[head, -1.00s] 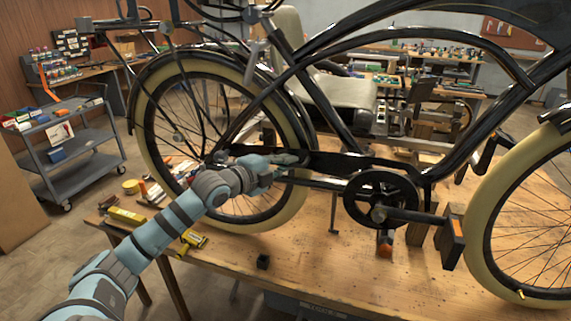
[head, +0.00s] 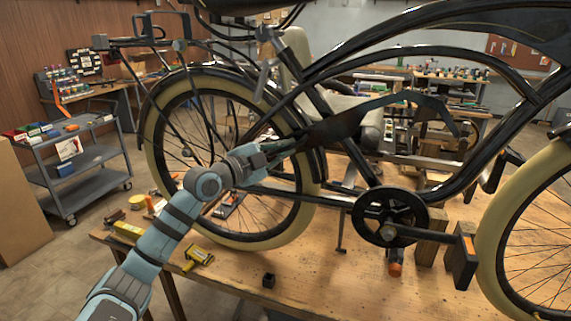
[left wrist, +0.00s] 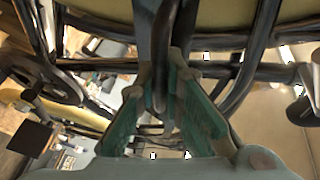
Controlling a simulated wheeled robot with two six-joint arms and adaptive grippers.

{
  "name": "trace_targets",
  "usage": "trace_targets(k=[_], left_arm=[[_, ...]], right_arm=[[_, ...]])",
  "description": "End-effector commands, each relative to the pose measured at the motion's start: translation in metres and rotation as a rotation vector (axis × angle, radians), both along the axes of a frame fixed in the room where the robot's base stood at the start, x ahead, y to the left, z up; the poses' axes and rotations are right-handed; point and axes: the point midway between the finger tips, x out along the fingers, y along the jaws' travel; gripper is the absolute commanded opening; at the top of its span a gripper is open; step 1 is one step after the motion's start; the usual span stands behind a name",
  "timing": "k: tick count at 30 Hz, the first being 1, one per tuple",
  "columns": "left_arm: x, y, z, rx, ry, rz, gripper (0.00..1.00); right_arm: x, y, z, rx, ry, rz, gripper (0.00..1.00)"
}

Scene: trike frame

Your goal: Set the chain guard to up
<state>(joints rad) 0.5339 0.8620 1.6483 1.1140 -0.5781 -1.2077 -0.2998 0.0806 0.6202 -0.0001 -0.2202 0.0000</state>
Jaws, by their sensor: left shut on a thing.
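The trike's long dark chain guard (head: 345,122) is raised well above the crank and chainring (head: 390,216), with its curved front part arching over towards the seat tube side. My left gripper (head: 284,149) is shut on the rear end of the guard, beside the rear wheel (head: 240,228). In the left wrist view the teal fingers (left wrist: 163,88) stand on both sides of a narrow dark piece, seemingly the guard edge-on (left wrist: 155,35). The exact contact is hard to make out there. My right gripper is not in view.
The trike stands on a wooden workbench (head: 330,285). A pedal (head: 464,258) and wooden blocks are at the crank. A grey cart (head: 88,185) stands at the left.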

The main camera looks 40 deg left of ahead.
Motion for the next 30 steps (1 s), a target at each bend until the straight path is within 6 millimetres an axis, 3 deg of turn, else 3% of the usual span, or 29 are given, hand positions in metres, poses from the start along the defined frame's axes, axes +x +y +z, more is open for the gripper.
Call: trace_targets(k=[6, 18, 19, 22, 30], left_arm=[[-0.0002, 0.0055, 0.0104, -0.047, -0.018, 0.001, 0.0], [-0.0002, 0.0063, 0.0121, -0.053, -0.02, 0.002, 0.0], [-0.0003, 0.0064, 0.0121, -0.053, -0.02, 0.002, 0.13], [-0.0002, 0.0063, 0.0116, -0.053, -0.02, 0.002, 0.29], [-0.0001, 0.0061, 0.0105, -0.053, -0.016, 0.001, 0.3]], right_arm=[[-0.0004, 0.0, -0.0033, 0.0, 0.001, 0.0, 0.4], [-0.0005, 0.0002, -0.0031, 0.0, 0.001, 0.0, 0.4], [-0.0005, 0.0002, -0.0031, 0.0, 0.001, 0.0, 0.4], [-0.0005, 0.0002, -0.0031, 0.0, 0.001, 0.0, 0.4], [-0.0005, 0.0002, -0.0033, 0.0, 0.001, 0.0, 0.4]])
